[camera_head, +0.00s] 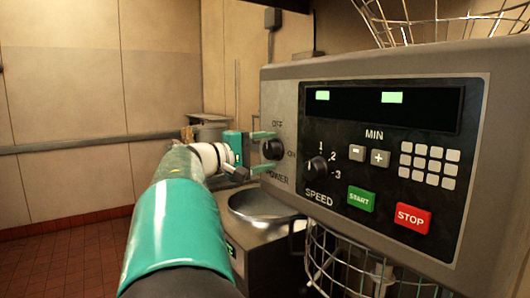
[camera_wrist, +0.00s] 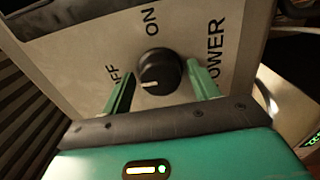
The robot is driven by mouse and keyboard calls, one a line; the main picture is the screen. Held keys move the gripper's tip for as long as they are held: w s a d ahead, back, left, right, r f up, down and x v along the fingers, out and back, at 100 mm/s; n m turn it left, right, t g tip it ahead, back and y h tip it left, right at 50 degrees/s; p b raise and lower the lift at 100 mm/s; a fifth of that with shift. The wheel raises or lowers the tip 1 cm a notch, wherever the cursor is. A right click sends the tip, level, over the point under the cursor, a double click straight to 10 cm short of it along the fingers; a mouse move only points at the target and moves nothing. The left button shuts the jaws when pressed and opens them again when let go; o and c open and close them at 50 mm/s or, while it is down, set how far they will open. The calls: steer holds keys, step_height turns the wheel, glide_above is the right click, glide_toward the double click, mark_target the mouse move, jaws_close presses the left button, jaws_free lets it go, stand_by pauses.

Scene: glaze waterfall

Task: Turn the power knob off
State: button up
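The black round power knob (camera_head: 273,149) is on the left part of the grey machine's front, with OFF above it, ON to its right and POWER below. In the wrist view the knob (camera_wrist: 160,70) shows a white mark at the lower left of its face, nearer the OFF lettering than the ON; its exact setting is hard to tell. My gripper (camera_head: 262,152) is open in front of the panel, one green finger above the knob and one below. In the wrist view my gripper (camera_wrist: 162,82) has a finger on each side of the knob, with small gaps.
Right of the knob are the speed knob (camera_head: 316,168), the green START button (camera_head: 361,200), the red STOP button (camera_head: 412,218) and a keypad (camera_head: 429,166). A metal bowl (camera_head: 262,205) stands below the panel. A wire guard (camera_head: 345,265) hangs under it. The left floor is clear.

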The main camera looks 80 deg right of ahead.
steer(key=shift+o, duration=0.3)
steer(key=v, duration=1.3)
steer(key=shift+w+a, duration=0.25)
steer(key=shift+w, duration=0.05)
